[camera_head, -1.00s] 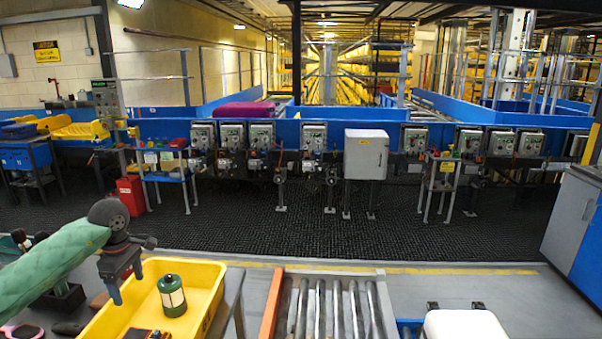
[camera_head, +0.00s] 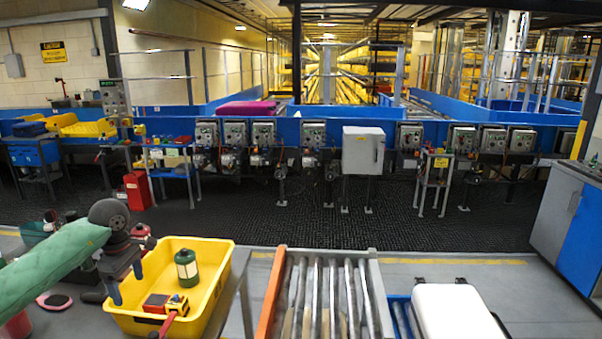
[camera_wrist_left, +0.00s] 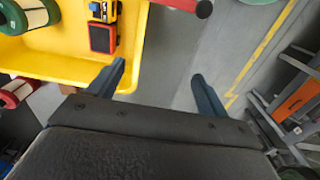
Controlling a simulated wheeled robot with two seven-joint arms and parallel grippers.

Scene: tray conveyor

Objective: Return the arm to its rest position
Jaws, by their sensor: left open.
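My left gripper (camera_head: 127,284) is open and empty. In the head view it shows in front of the left rim of a yellow tray (camera_head: 222,262), its fingers pointing down. In the left wrist view nothing is between the fingers of the gripper (camera_wrist_left: 157,86), and the tray (camera_wrist_left: 55,62) lies at the upper left. My green-sleeved left arm (camera_head: 50,265) comes in from the left. A green canister (camera_head: 187,270) stands upright in the tray. My right gripper is not in view.
A red item (camera_head: 157,303) and a yellow device (camera_head: 177,305) lie in the tray. A roller conveyor (camera_head: 325,295) with an orange side rail is to the right. A white box (camera_head: 455,312) is beyond it. Several items lie left of the tray. Dark floor matting lies beyond.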

